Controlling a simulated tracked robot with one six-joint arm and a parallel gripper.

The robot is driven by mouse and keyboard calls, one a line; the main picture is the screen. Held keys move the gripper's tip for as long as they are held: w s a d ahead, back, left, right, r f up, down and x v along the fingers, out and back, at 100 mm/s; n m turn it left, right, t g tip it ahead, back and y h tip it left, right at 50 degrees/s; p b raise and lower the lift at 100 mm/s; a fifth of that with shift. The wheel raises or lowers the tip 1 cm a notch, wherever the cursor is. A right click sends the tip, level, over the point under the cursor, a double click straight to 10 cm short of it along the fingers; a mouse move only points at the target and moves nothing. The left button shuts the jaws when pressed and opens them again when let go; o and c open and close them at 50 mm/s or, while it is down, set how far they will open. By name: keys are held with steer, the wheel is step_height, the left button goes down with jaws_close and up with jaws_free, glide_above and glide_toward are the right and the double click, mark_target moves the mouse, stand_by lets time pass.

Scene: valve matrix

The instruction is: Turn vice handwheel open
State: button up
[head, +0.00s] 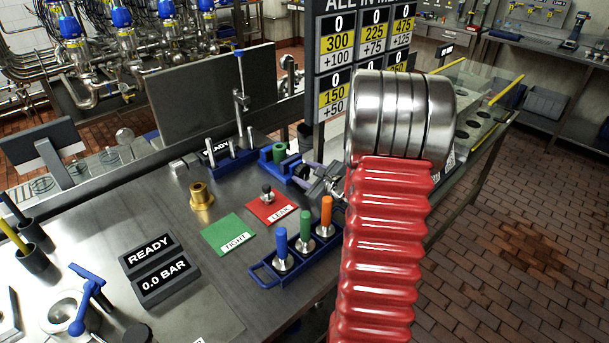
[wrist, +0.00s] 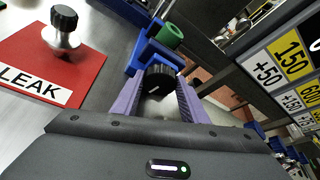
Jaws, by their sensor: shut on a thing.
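The blue vice (head: 272,166) stands on the steel bench in the head view, with a green cylindrical part (head: 279,151) in it. In the wrist view, the vice (wrist: 143,54) and the green part (wrist: 170,35) are just beyond my fingers. The black handwheel (wrist: 158,76) is on the near side of the vice. My gripper (wrist: 157,88) has its two purple fingers on either side of the handwheel and is shut on it. In the head view my gripper (head: 312,172) is at the vice's right side, and the handwheel is hidden.
A red LEAK mat (head: 269,208) with a dark-knobbed metal fitting lies close by. A green TIGHT mat (head: 229,234), a brass part (head: 201,196) and a blue rack (head: 268,276) with coloured handles are nearby. Number signs (head: 337,45) stand close behind my gripper.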

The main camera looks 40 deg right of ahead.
steer(key=shift+a+f+n+h, duration=0.2)
steer(key=shift+n+h, duration=0.2)
steer(key=shift+n, duration=0.4)
steer(key=o, duration=1)
steer(key=shift+r, duration=0.1)
steer(key=shift+o, duration=0.2)
steer(key=shift+d+r, duration=0.1)
step_height(320, 180, up, 10)
